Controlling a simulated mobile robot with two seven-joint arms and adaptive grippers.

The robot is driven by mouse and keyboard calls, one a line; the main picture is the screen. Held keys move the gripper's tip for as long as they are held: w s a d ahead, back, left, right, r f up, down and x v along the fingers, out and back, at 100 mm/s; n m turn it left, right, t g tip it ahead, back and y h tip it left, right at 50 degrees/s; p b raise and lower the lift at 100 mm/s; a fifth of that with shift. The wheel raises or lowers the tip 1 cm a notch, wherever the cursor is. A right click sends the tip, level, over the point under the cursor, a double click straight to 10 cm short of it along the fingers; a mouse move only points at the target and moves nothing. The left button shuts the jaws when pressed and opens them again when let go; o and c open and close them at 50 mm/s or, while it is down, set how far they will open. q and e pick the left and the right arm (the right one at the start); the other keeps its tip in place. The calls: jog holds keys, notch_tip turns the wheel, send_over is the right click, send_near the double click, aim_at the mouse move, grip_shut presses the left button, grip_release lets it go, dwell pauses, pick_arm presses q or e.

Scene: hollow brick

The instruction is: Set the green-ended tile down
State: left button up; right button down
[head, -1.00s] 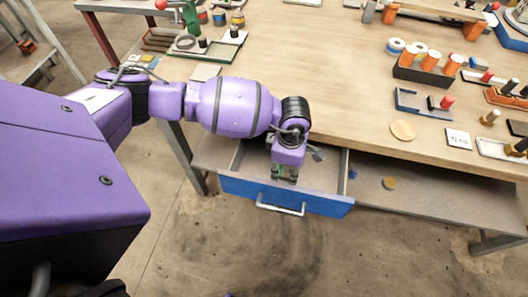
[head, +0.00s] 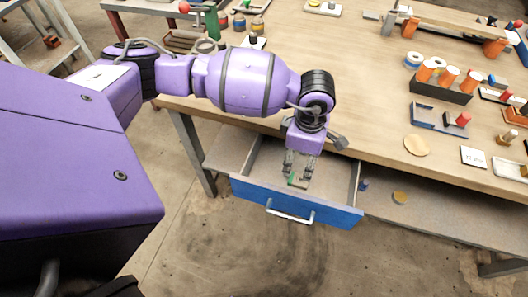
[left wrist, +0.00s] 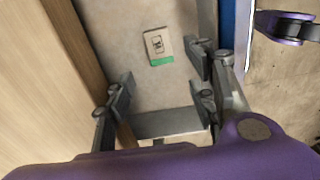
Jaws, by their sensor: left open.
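The green-ended tile (left wrist: 157,44) lies in the open drawer, pale with a dark printed mark and a green strip along one end. In the head view, its green end (head: 293,180) shows small beside my fingers. My left gripper (left wrist: 163,78) is open, with its fingers spread wide; the tile shows between and beyond them, apart from them in the picture. In the head view, my left gripper (head: 299,168) reaches down into the drawer (head: 265,192), which has a blue front. My right gripper is not in view.
The wooden bench top (head: 340,80) stands above the drawer. A black block (head: 440,90) with orange-sided spools, a round tan disc (head: 417,145) and a white card (head: 473,157) lie to the right. A lower shelf (head: 430,205) extends right of the drawer.

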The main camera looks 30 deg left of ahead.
pick_arm(q)
notch_tip(320, 180, up, 3)
dwell(0.8)
jog(key=shift+c, duration=0.5)
